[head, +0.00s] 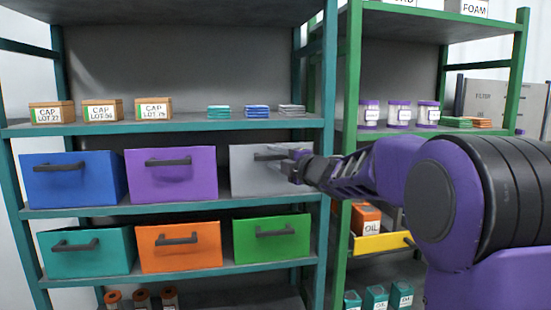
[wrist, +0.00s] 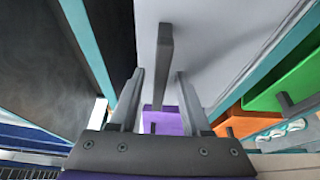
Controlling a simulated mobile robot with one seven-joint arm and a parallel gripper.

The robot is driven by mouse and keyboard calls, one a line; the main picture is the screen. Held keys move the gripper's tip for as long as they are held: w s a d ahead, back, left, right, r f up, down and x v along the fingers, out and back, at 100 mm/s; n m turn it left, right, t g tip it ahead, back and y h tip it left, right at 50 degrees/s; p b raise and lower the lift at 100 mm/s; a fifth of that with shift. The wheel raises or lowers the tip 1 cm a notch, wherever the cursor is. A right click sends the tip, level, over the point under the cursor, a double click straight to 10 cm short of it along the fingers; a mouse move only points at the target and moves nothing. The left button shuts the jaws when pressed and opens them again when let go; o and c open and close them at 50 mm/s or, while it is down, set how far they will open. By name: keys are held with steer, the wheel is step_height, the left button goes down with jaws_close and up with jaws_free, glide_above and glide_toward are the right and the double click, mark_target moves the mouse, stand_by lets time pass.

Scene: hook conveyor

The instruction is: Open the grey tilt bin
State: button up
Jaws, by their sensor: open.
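The grey tilt bin (head: 252,181) is at the right end of the upper bin row on the teal shelf. Its front looks in line with its neighbours, and it appears closed. Its dark bar handle (head: 268,156) is partly hidden by my gripper (head: 296,165), which reaches in from the right. In the wrist view the bin's pale front (wrist: 225,40) fills the upper middle. The handle (wrist: 165,50) runs down between the two open fingers of my gripper (wrist: 160,75). I see a gap between handle and fingers, with no clear contact.
A purple bin (head: 172,180) and blue bin (head: 72,182) stand to the left. Teal, orange (head: 180,252) and green bins (head: 272,245) sit below. The shelf board (head: 190,125) above carries boxes and small stacks. A green rack post (head: 346,120) stands close behind my arm.

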steer(key=shift+c, duration=0.3)
jaws_close()
stand_by(1.2)
